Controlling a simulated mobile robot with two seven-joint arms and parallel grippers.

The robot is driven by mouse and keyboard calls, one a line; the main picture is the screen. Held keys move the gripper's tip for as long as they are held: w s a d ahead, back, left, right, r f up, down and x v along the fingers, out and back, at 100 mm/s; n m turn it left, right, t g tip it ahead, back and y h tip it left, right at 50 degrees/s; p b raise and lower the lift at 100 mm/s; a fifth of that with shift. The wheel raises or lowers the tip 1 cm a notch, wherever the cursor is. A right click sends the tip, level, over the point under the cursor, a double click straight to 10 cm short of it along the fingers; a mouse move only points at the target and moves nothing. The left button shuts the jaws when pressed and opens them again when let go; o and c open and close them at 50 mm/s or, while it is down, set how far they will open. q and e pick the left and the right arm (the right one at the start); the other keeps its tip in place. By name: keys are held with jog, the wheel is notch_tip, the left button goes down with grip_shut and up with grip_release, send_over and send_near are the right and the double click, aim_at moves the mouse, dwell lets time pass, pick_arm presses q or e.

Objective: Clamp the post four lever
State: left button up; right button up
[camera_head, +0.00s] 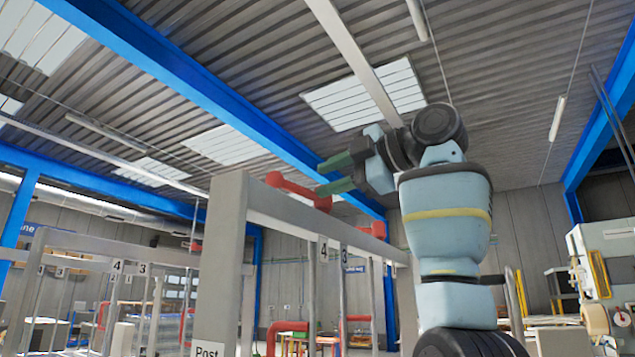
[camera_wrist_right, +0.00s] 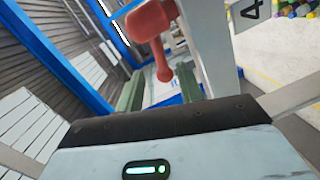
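The red lever (camera_head: 298,190) sits on top of the pale beam at the rod marked 4 (camera_head: 323,250), near the upright post. My right gripper (camera_head: 336,175) is open, with its green fingers pointing left, close to the right end of that lever. In the right wrist view the red lever (camera_wrist_right: 148,22) hangs in from the top, its thin end in line with the gap between the green fingers of my right gripper (camera_wrist_right: 160,90). Whether it touches a finger I cannot tell. My left gripper is not in view.
A second red lever (camera_head: 373,230) sits on the beam (camera_head: 330,228) to the right, near the label 3. The pale upright post (camera_head: 222,260) stands left of my gripper. More numbered rods stand at the left. The space above the beam is open up to the ceiling.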

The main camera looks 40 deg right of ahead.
jog(key=shift+s, duration=0.1)
jog(key=shift+c, duration=0.5)
jog(key=shift+c, duration=1.1)
jog(key=shift+s+a+m, duration=0.1)
jog(key=shift+s+m, duration=0.15)
jog(key=shift+m, duration=0.75)
jog(key=c, duration=0.5)
jog(key=m, duration=0.1)
jog(key=s+m+y, duration=0.1)
jog(key=m, duration=0.1)
jog(key=shift+a, duration=0.2)
jog(key=s+d+f+m+t+y, duration=0.1)
jog(key=s+f+m, duration=0.1)
jog(key=m, duration=1.1)
jog(key=s+d+f+m+t+y, duration=0.1)
jog(key=s+m, duration=0.4)
jog(key=m, duration=0.8)
jog(key=shift+f+y, duration=0.4)
jog(key=shift+y, duration=0.4)
